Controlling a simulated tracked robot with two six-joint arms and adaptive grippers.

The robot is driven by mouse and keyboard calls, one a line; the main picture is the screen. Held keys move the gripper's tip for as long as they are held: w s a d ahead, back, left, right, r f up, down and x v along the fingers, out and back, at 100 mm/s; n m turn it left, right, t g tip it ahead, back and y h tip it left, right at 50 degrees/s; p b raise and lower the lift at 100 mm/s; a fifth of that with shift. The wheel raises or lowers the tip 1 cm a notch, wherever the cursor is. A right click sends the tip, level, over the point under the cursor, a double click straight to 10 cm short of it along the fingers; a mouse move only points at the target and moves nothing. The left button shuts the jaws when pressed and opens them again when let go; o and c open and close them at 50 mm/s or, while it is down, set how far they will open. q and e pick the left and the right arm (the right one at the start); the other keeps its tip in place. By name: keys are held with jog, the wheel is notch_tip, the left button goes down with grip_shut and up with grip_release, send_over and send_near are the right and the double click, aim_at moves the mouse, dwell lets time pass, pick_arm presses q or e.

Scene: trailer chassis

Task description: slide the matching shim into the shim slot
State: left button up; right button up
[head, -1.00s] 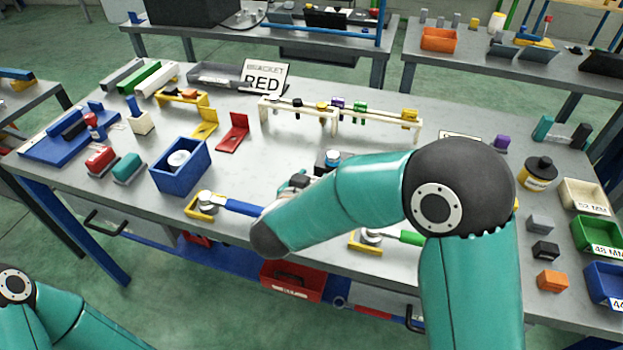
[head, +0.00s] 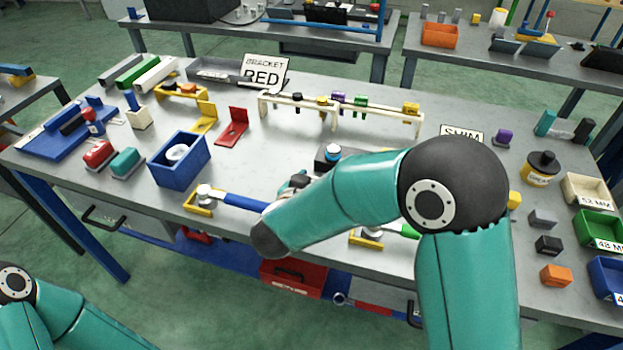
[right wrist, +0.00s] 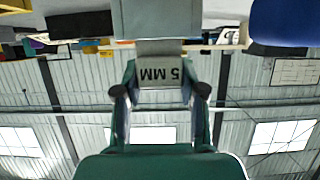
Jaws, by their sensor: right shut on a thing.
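My right gripper (head: 296,184) is mostly hidden behind my own forearm in the head view, near the middle of the bench. In the right wrist view its two fingers (right wrist: 161,92) are closed on a pale grey shim (right wrist: 160,72) marked "5 MM", which appears upside down. A grey-green block face (right wrist: 162,20) stands directly beyond the shim; I cannot tell whether they touch. I cannot make out the shim slot. My left gripper is out of view.
A partly covered sign (head: 462,133), seemingly reading "SHIM", stands behind my right arm. A blue-handled tool (head: 245,202) in a yellow holder lies left of the gripper. A blue box (head: 180,162) and a cream rack (head: 335,108) stand nearby. Small bins line the right edge.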

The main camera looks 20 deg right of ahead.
jog(key=shift+f+b, duration=0.3)
jog(key=shift+f, duration=0.25)
jog(key=o, duration=1.8)
jog(key=shift+r, duration=0.1)
jog(key=shift+r+p, duration=3.45)
